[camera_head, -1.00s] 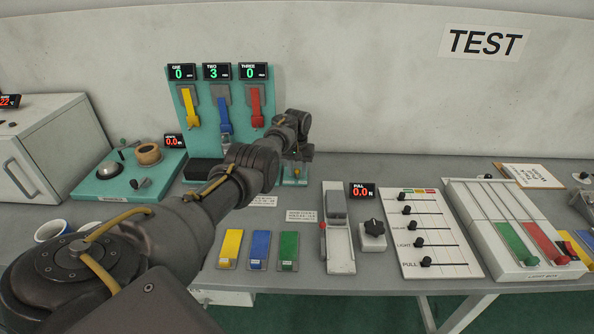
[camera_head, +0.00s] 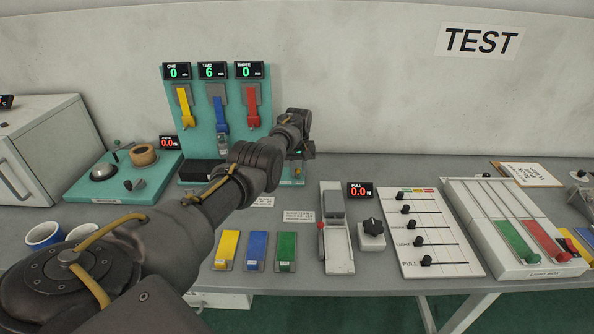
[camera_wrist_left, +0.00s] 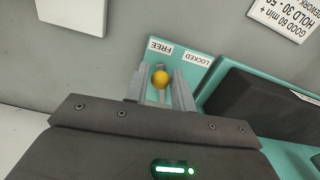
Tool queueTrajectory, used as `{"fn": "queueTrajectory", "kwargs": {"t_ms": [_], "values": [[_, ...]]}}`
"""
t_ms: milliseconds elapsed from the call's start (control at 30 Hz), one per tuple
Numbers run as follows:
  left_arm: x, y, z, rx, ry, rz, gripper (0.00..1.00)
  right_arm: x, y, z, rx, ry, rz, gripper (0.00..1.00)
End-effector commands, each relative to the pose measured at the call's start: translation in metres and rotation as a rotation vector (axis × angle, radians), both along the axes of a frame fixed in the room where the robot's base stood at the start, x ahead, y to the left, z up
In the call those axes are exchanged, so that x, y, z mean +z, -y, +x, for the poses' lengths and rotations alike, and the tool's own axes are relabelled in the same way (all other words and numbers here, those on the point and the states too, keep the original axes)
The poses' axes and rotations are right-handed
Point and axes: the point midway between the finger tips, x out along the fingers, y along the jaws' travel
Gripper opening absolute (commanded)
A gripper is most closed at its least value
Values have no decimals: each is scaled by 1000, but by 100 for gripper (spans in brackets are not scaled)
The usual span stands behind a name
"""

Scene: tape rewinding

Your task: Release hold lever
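The hold lever's yellow ball knob (camera_wrist_left: 160,79) shows in the left wrist view, on a teal plate (camera_wrist_left: 190,58) with labels reading FREE and LOCKED. My left gripper (camera_wrist_left: 160,92) is open, with one grey finger on each side of the knob. Narrow gaps seem to show between knob and fingers; contact is not clear. In the head view my left gripper (camera_head: 298,152) is over the right end of the teal stand (camera_head: 238,128), and my arm hides much of this spot. My right gripper is not in view.
The stand carries yellow (camera_head: 184,108), blue (camera_head: 221,115) and red (camera_head: 252,107) tapes; its displays read 0, 6 and 0. In front are coloured blocks (camera_head: 257,251), a black knob (camera_head: 372,228) and a slider panel (camera_head: 433,232). A teal device (camera_head: 115,190) stands at left.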

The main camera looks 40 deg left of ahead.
Motion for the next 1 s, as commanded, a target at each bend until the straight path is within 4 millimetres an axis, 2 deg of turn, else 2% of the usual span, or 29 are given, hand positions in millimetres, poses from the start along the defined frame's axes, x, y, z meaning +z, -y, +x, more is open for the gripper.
{"fn": "queueTrajectory", "kwargs": {"t_ms": [33, 100, 367, 467, 633, 1000], "values": [[0, 0, 0, 0, 0, 0, 32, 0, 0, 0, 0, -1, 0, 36], [0, 0, 0, 0, 0, 0, 41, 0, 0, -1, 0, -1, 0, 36], [1, -1, 0, 0, 0, 0, 41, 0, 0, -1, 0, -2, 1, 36], [7, -1, 0, -1, 2, 1, 41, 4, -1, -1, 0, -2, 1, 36], [36, -1, 1, -1, 4, 1, 41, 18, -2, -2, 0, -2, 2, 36], [96, -1, 0, 0, 3, 1, 41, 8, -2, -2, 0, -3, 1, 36]]}}
